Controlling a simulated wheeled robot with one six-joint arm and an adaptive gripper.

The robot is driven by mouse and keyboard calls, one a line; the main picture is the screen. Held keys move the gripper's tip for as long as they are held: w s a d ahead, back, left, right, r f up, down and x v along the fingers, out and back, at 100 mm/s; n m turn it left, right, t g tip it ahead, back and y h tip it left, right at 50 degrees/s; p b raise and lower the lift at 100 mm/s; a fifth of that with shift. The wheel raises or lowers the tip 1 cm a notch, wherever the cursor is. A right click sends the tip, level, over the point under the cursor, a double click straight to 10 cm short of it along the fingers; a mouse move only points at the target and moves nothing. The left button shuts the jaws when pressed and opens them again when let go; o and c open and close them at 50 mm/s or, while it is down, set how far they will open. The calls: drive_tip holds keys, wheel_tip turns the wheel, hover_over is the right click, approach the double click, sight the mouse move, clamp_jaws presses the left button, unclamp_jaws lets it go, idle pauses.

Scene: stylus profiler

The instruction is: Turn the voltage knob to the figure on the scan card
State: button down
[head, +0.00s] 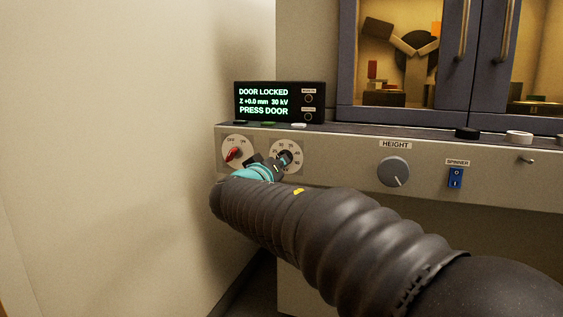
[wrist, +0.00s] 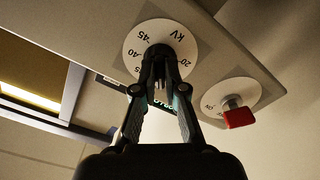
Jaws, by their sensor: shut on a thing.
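The voltage dial (head: 298,148) is a white disc with figures round it on the grey front panel. The knob's pointer cannot be made out. The display (head: 279,102) reads DOOR LOCKED, Z +0.0 mm, 30 kV, PRESS DOOR. No scan card shows.
A red switch knob (head: 233,154) sits close left of the dial. To the right are the HEIGHT knob (head: 394,171) and blue SPINNER switch (head: 456,178). Several buttons line the ledge under the glazed cabinet doors (head: 476,60). A bare wall (head: 130,150) stands at left.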

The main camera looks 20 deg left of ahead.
drive_tip(key=m, duration=0.6)
drive_tip(key=shift+w+a+f+m, duration=0.1)
drive_tip(key=shift+a+f+m, duration=0.1)
drive_tip(key=shift+m, duration=0.1)
drive_tip(key=m, duration=0.7)
drive_tip(key=shift+a+r, duration=0.15)
drive_tip(key=c, duration=1.4)
unclamp_jaws()
drive_tip(key=shift+c, duration=0.2)
drive_tip(key=shift+d, duration=0.2)
